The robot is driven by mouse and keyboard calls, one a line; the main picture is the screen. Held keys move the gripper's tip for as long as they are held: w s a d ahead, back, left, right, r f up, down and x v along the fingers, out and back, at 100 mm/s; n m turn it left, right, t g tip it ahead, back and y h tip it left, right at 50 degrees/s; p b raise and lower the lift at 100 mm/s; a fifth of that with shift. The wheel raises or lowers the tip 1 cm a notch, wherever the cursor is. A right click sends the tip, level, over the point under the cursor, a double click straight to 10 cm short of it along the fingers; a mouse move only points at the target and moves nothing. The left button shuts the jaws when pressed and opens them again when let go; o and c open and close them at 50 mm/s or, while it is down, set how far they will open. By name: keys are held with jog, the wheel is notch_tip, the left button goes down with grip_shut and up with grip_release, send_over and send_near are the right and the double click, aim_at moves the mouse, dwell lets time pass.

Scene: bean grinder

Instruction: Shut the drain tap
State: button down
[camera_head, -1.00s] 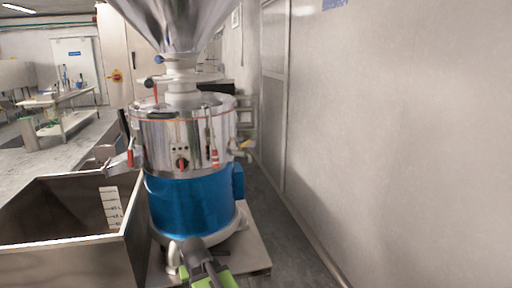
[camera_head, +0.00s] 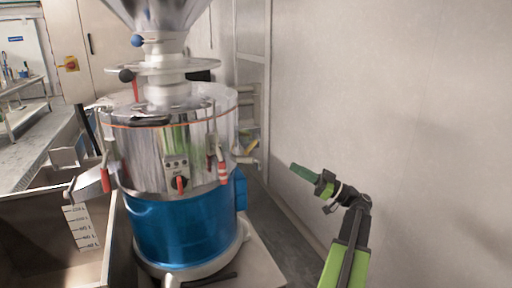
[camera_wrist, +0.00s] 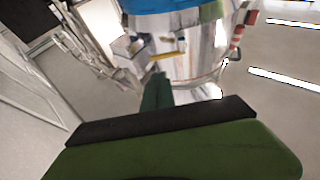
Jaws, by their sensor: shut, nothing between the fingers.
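The steel and blue bean grinder (camera_head: 185,215) stands left of centre in the head view. The drain tap (camera_head: 243,159) sticks out from its right side, with a yellow lever (camera_head: 252,146) slanting up to the right. In the wrist view the grinder appears upside down, and the yellow lever (camera_wrist: 168,55) lies roughly level beside the tap's pale metal body (camera_wrist: 133,46). My gripper (camera_head: 297,168) has green fingers, shut and empty, to the right of the tap and apart from it. The fingers (camera_wrist: 157,90) point toward the tap in the wrist view.
A plain wall (camera_head: 400,90) runs close along the right side. A steel bin (camera_head: 30,235) with a level scale stands at the grinder's left. A red-and-white clasp (camera_head: 222,170) and a red switch (camera_head: 180,183) are on the grinder's front. A narrow floor strip lies between grinder and wall.

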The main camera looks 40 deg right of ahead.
jog(key=p+x, duration=0.5)
jog(key=x, duration=0.8)
jog(key=shift+a, duration=0.25)
jog(key=shift+w+r, duration=0.1)
jog(key=shift+w+a+r+p, duration=0.1)
jog(key=shift+w+p, duration=0.1)
jog(key=shift+w, duration=0.2)
jog(key=shift+w+r+p, duration=0.15)
jog(key=shift+w+p, duration=0.05)
jog(key=shift+w, duration=0.15)
jog(key=w+d+b+v, duration=0.1)
jog(key=b+v, duration=0.4)
jog(key=v, duration=0.9)
jog(key=shift+s+d+b, duration=0.25)
jog(key=shift+d+b, duration=0.05)
jog(key=shift+d, duration=0.3)
jog(key=shift+f, duration=0.1)
